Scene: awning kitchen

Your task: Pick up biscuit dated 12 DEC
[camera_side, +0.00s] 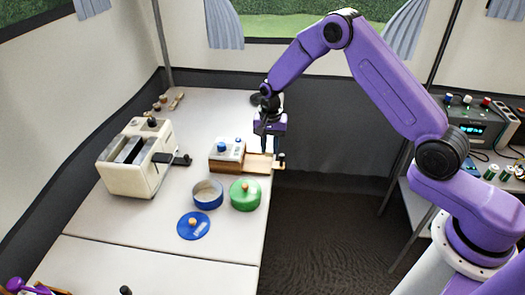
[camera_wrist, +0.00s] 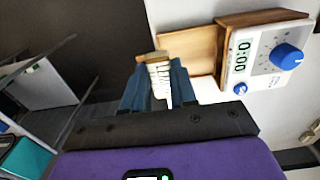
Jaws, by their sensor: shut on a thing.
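My gripper (camera_side: 268,141) points down over the right end of a shallow wooden tray (camera_side: 259,162) that extends from a wooden box. In the wrist view, my gripper's blue fingers (camera_wrist: 160,88) are shut on a pale ridged piece (camera_wrist: 159,75) beside a brown wooden edge. I cannot tell whether this piece is a biscuit or part of the tray. No date is readable. A blue pot (camera_side: 208,196) stands open with its blue lid (camera_side: 193,226) on the table. A green pot (camera_side: 245,195) is lidded, so its inside is hidden.
A cream toaster-like appliance (camera_side: 138,158) stands farther left. The table's right edge is close to my gripper.

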